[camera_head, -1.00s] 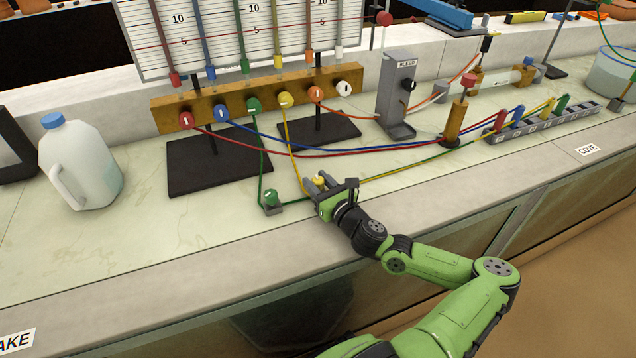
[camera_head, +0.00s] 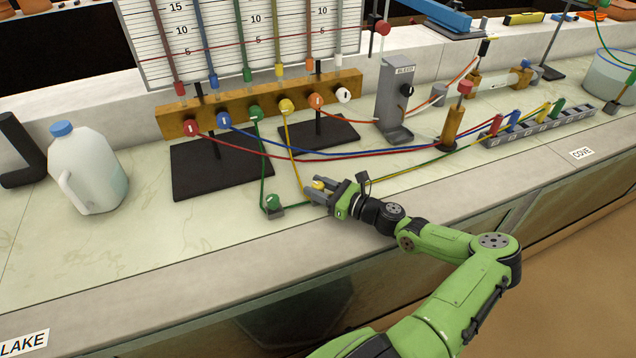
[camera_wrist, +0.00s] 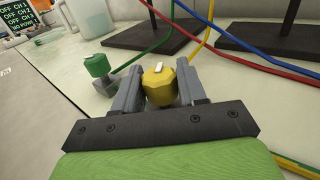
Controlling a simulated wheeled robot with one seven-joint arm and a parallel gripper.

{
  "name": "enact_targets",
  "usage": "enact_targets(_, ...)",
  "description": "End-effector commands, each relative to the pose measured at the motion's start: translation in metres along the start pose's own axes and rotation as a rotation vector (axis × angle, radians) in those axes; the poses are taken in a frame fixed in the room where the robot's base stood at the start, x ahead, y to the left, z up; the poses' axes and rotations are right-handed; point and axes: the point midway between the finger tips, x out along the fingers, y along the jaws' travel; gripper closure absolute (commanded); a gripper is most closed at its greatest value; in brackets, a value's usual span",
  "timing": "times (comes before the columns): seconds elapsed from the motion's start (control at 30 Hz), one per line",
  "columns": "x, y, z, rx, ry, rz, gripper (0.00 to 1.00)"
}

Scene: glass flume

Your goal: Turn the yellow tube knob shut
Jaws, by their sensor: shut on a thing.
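The yellow tube knob (camera_head: 319,185) sits low on the bench on the yellow tube (camera_head: 293,158), close to the bench's front edge. My gripper (camera_head: 318,190) reaches it from the right and is shut on it. In the wrist view the yellow knob (camera_wrist: 160,85) is between my two grey fingers, with a white mark on its top face. The finger contact at its lower part is partly hidden by the gripper body. The yellow tube (camera_wrist: 201,40) runs away behind the knob.
A green knob (camera_head: 273,201) on a small grey base stands just left of my gripper; it also shows in the wrist view (camera_wrist: 97,65). Behind are the manifold bar (camera_head: 260,105), black stand plates (camera_head: 222,167) and red and blue tubes. A jug (camera_head: 88,172) stands at left.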

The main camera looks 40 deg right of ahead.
Motion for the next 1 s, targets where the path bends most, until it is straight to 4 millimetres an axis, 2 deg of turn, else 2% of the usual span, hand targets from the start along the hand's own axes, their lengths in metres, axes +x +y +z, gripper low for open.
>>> enact_targets(0.6,0.0019,-0.0013,-0.0043,0.0,-0.006,0.565,0.89)
enact_targets(1.0,0.0016,-0.0001,-0.0022,0.001,-0.005,0.807,0.9)
